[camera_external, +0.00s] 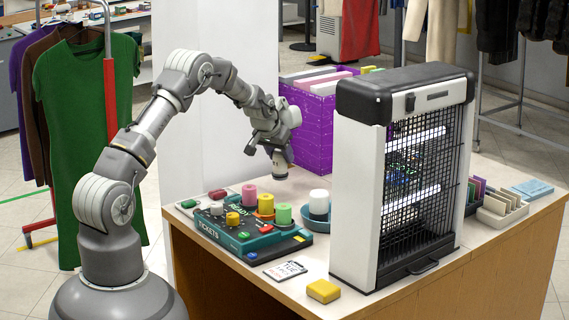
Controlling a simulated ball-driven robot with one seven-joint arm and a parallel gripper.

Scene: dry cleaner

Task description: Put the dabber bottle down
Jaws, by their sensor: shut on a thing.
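My gripper (280,158) points straight down above the back of the wooden counter (440,276), behind the dark tickets box. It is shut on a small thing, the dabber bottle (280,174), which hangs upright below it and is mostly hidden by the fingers. Only a pale and dark lower end shows. I cannot tell whether that end touches the counter. Similar coloured pieces stand nearby: a pink one (249,195), an orange one (265,204) and a green one (283,214).
The tickets box (222,238) fills the front left. A blue bowl (318,216) holds a white cylinder. A tall caged lamp unit (352,190) stands to the right. A purple crate (320,125) stands behind. A yellow block (323,291) lies near the front edge.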

